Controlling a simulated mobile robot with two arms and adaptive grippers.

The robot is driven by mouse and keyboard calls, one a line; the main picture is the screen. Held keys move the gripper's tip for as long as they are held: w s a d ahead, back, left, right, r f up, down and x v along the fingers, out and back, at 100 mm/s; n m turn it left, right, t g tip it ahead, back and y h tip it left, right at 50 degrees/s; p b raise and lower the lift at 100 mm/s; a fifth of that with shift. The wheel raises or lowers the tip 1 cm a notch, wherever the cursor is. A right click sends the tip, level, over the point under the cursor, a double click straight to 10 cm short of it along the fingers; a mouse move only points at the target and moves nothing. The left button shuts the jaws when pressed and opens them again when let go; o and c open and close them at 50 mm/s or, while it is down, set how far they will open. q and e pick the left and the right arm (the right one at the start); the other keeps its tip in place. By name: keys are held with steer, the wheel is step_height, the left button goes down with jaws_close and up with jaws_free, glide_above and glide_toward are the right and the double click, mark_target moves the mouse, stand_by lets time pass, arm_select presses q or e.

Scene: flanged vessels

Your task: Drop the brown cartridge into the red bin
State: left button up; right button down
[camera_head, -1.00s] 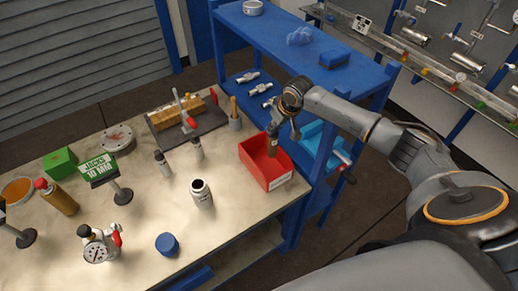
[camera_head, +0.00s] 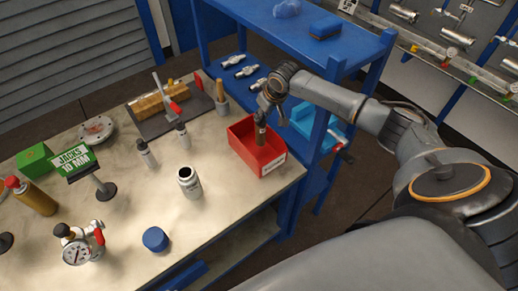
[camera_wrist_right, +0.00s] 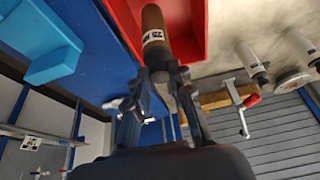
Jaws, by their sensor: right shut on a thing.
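The brown cartridge (camera_wrist_right: 153,30), with a white label, is held in my right gripper (camera_wrist_right: 160,80), which is shut on one end of it. In the head view the right gripper (camera_head: 264,108) is above the red bin (camera_head: 270,165), and the cartridge (camera_head: 260,134) hangs down over the bin's opening. The bin stands on the workbench's right edge and has a white label on its front. In the wrist view the bin (camera_wrist_right: 203,28) lies behind the cartridge. Whether the cartridge touches the bin's floor cannot be told. My left gripper is not in view.
The workbench (camera_head: 120,215) holds an open white bottle (camera_head: 189,182), a blue cap (camera_head: 156,239), a gauge (camera_head: 78,250), a green box (camera_head: 34,158) and small bottles. A blue shelf (camera_head: 300,45) stands behind the bin, with metal fittings on its lower level.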

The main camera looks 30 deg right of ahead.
steer(key=shift+r, duration=0.1)
steer(key=c, duration=1.5)
jaws_free()
steer(key=o, duration=0.4)
steer(key=shift+c, duration=0.2)
steer(key=shift+o, duration=0.3)
steer(key=shift+s+r, duration=0.15)
steer(key=shift+r, duration=0.15)
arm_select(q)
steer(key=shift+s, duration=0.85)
arm_select(e)
steer(key=v, duration=1.1)
steer(key=shift+r, duration=0.15)
steer(key=shift+s, duration=0.1)
